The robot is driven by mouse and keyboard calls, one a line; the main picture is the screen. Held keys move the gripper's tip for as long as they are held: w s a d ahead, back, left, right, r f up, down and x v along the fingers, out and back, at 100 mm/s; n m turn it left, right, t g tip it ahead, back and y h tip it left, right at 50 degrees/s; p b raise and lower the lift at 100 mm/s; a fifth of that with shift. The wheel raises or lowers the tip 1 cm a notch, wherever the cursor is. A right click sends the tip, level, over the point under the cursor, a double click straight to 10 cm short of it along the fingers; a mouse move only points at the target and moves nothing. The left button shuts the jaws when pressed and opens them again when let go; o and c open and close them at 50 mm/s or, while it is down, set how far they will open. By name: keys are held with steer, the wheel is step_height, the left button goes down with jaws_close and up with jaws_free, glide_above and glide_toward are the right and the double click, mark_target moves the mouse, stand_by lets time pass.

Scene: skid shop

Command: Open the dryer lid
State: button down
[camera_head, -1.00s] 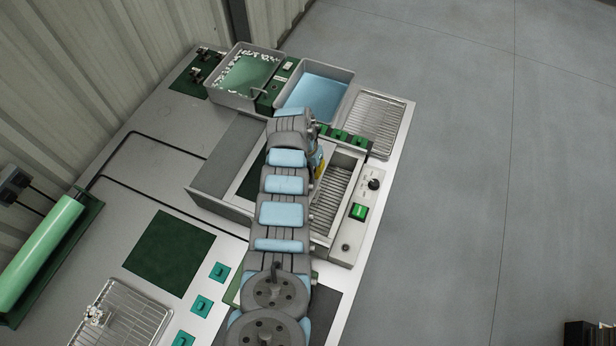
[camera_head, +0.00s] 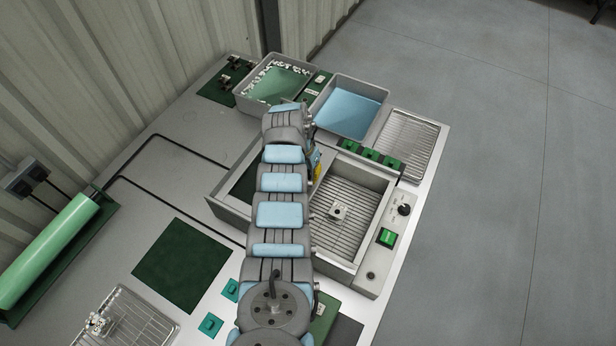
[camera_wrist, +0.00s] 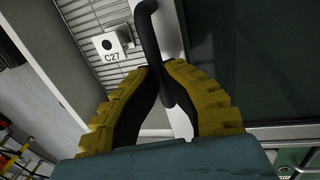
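The dryer (camera_head: 348,265) is a grey box on the bench, partly hidden by my arm. Its right part is uncovered and shows a slatted rack with a small metal part (camera_head: 338,210) on it. The lid's dark panel (camera_head: 243,187) shows left of my arm; in the wrist view the dark panel (camera_wrist: 235,60) fills the right side. A black bar handle (camera_wrist: 149,35) runs along the lid's pale edge. My gripper (camera_wrist: 163,72) has yellow fingers closed in around the handle, their tips on either side of it. In the head view only a yellow bit of my gripper (camera_head: 317,167) shows.
Beside the rack are a green switch (camera_head: 387,237) and a black knob (camera_head: 404,209). Behind the dryer stand a blue-filled tray (camera_head: 347,108), a green-filled tray (camera_head: 277,84) and a wire rack (camera_head: 408,145). A label reading C27 (camera_wrist: 112,57) shows in the wrist view.

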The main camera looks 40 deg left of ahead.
steer(key=c, duration=1.1)
jaws_free()
steer(key=shift+d+f, duration=0.15)
steer(key=shift+d, duration=0.05)
steer(key=shift+a, duration=0.1)
steer(key=shift+a+r, duration=0.15)
steer(key=shift+r, duration=0.35)
steer(key=r, duration=0.3)
steer(key=a+r, duration=0.1)
steer(key=r, duration=0.3)
steer(key=a+r, duration=0.1)
steer(key=r, duration=0.3)
steer(key=shift+s, duration=0.15)
